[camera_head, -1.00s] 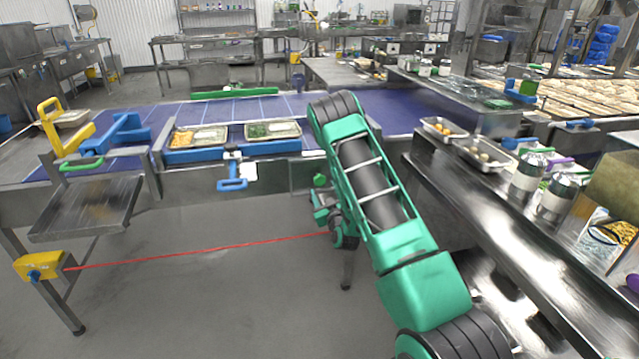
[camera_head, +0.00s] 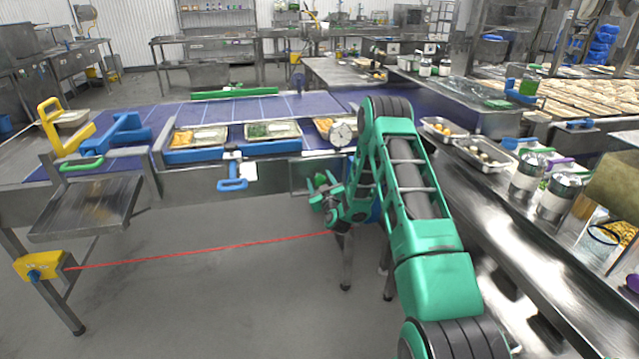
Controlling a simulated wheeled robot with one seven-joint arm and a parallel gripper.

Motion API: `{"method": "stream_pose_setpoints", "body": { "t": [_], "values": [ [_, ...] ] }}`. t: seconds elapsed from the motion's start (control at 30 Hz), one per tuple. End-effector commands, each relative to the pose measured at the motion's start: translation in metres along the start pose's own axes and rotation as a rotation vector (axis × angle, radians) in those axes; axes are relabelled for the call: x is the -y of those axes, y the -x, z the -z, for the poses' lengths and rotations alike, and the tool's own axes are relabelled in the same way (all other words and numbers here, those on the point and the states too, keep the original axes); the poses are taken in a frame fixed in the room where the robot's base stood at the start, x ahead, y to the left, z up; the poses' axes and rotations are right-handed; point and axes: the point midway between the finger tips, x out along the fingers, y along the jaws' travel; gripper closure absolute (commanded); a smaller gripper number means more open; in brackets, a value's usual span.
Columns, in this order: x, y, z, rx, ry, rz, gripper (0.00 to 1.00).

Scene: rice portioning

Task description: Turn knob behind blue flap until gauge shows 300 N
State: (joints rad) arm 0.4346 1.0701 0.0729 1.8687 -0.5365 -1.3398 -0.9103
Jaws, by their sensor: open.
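A round white gauge (camera_head: 341,133) stands at the front edge of the blue conveyor, just left of my arm; its dial is too small to read. Below it and to the right, a patch of blue (camera_head: 375,212) shows behind my arm; I cannot tell whether it is the blue flap. No knob can be made out. My green gripper (camera_head: 317,187) is open and empty, below the conveyor's front edge and lower left of the gauge. It appears apart from anything else, though its depth is hard to judge.
Food trays (camera_head: 271,131) sit along the conveyor's front edge, with a blue handle (camera_head: 232,178) below. A red cord (camera_head: 200,252) runs from a yellow box (camera_head: 42,266) across the open floor. A steel counter (camera_head: 480,215) with trays and canisters lies right of my arm.

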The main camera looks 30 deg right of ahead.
Motion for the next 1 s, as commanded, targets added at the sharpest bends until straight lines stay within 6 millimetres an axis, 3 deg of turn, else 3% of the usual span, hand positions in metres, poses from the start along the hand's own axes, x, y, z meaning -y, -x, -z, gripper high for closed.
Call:
{"method": "stream_pose_setpoints", "body": {
  "t": [0.13, 0.3, 0.33, 0.67, 1.0],
  "values": [
    [0.0003, 0.0001, 0.0000, 0.000, 0.000, 0.000, 0.45],
    [0.0004, 0.0002, 0.0001, 0.000, 0.000, 0.000, 0.83],
    [0.0005, 0.0002, 0.0001, 0.000, 0.000, 0.000, 0.86],
    [0.0012, 0.0002, 0.0005, -0.001, -0.033, 0.000, 0.86],
    [0.0014, 0.0004, 0.0006, -0.001, -0.251, 0.000, 0.86]
  ]
}}
